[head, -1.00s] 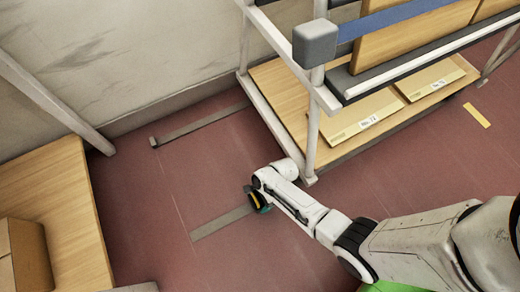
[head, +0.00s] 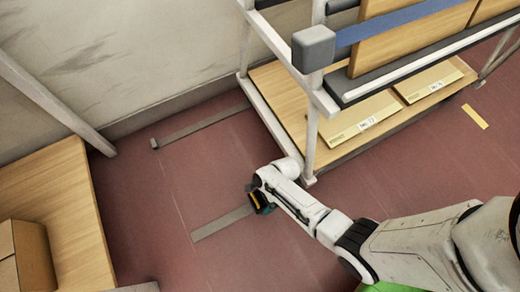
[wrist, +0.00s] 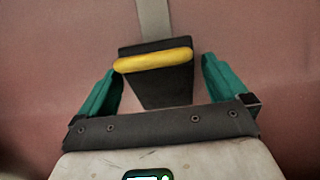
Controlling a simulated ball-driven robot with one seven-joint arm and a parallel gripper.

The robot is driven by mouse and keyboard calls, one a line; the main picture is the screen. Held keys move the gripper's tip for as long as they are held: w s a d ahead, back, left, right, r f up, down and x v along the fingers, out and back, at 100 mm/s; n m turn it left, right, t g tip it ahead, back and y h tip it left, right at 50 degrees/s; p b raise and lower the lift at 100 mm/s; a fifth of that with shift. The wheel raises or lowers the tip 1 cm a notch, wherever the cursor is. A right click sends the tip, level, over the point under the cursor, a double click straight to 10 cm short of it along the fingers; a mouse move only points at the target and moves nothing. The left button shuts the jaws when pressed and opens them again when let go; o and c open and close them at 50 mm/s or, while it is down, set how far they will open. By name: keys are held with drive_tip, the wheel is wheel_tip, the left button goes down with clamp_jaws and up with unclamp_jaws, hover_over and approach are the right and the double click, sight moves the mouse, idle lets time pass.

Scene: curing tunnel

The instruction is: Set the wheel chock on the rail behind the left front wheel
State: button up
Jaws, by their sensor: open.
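The wheel chock (wrist: 156,82) is a dark wedge with a yellow bar across it. In the wrist view it sits between the two teal fingers of my gripper (wrist: 160,68), with a gap on each side. The gripper is open. The grey rail strip (wrist: 153,18) runs away from behind the chock. In the head view my gripper (head: 262,203) points down at the inner end of the near rail (head: 220,225), and the chock (head: 258,199) shows there only as a small dark and yellow patch. The left front wheel cannot be made out.
A white-framed rack with a wooden shelf (head: 290,112) stands just beyond my gripper, its corner post (head: 312,130) close to my wrist. A second rail (head: 205,124) lies farther back. A wooden table (head: 72,215) with a box (head: 28,262) is at left. Red floor between is clear.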

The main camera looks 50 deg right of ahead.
drive_tip(key=p+v, duration=0.3)
drive_tip(key=v, duration=0.3)
drive_tip(key=shift+s+p, duration=0.1)
drive_tip(key=shift+p, duration=0.25)
drive_tip(key=s+d+r+n+h, duration=0.1)
drive_tip(key=s+r+n, duration=0.2)
drive_tip(key=r+n, duration=0.4)
drive_tip(key=s+d+r+n+h, duration=0.2)
drive_tip(key=r+n, duration=0.5)
drive_tip(key=r, duration=0.4)
drive_tip(key=s+d+r+n+h, duration=0.1)
drive_tip(key=s+d+r+n, duration=0.1)
drive_tip(key=s+r+n, duration=0.2)
wheel_tip(320, 180, up, 5)
drive_tip(key=n, duration=0.3)
drive_tip(key=shift+d, duration=0.1)
